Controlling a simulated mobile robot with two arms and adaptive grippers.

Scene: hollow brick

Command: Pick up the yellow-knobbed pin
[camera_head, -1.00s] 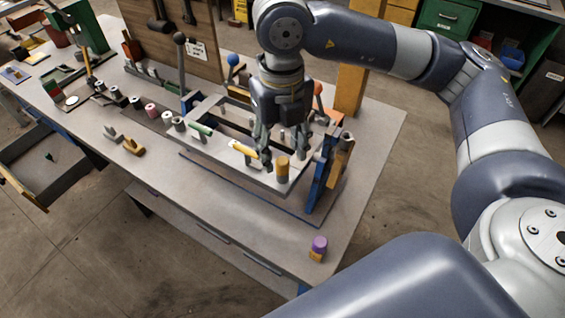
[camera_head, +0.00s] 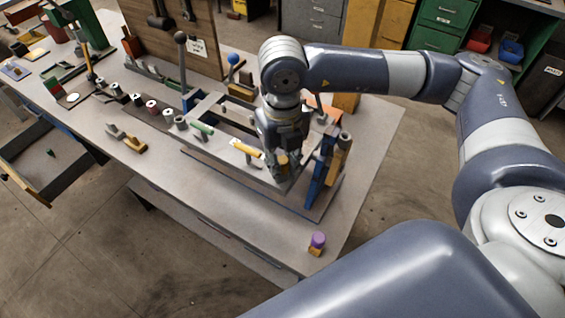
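The yellow-knobbed pin (camera_head: 283,160) stands at the front right corner of the grey frame fixture (camera_head: 222,153) on the workbench. Only part of its yellow knob shows in the head view. My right gripper (camera_head: 281,168) is down at the knob from above, with its fingers around or right beside it. The fingers hide most of the pin, and I cannot tell whether they are closed on it. My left gripper is not in view.
A yellow handle (camera_head: 247,149) and a green handle (camera_head: 202,128) lie on the fixture close to the gripper. A blue upright (camera_head: 322,178) stands to its right. A purple-topped piece (camera_head: 317,241) is near the bench's front corner. An open drawer (camera_head: 45,160) juts out at left.

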